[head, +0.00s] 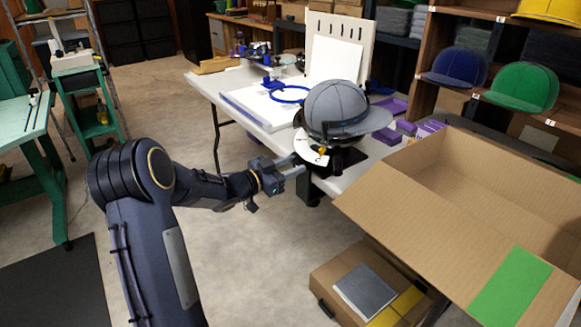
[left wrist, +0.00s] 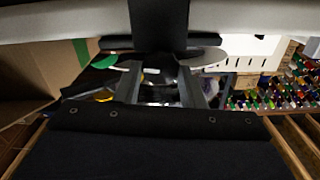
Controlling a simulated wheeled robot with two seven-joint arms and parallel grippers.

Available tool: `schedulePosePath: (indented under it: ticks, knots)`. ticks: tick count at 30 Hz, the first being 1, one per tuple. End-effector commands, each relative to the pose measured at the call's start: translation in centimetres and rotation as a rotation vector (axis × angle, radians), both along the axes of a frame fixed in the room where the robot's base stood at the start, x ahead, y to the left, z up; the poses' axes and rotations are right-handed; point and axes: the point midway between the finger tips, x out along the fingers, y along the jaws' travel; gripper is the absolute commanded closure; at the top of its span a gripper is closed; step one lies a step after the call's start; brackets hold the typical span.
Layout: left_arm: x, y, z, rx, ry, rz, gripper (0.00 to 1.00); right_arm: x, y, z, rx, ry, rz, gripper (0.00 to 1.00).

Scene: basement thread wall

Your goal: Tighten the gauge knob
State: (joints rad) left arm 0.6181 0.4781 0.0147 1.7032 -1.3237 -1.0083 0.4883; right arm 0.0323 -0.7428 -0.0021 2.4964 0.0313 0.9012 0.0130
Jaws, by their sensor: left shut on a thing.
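A cap gauge (head: 342,160) with a dark stand sits at the near edge of the white table, under a grey cap (head: 336,103). A white plate with a small yellow part (head: 322,151) shows on its front. My left gripper (head: 300,168) reaches the gauge from the left, its jaws shut on the gauge knob, which the fingers mostly hide. In the left wrist view the two fingers of my left gripper (left wrist: 160,82) point at the dark stand, and the part between them is dark and unclear. My right gripper is not in view.
A large open cardboard box (head: 400,195) stands close at the right of the gauge. A smaller box (head: 335,275) is on the floor below. A blue hoop (head: 290,88) lies on the table behind. Shelves with a blue cap (head: 455,67) and a green cap (head: 515,88) stand at the right.

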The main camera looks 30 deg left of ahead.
Motion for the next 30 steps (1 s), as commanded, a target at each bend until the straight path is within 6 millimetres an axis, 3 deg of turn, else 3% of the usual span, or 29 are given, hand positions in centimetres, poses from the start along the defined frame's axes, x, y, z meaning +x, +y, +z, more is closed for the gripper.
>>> schedulePosePath:
  ticks: [8, 30]
  knots:
    - [0.0, -0.1, -0.3, 0.162, -0.067, 0.0, 0.86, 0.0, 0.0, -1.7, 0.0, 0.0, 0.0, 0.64]
    - [-0.1, -0.3, -0.7, 0.81, -0.334, -0.001, 0.86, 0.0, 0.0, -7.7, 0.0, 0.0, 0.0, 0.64]
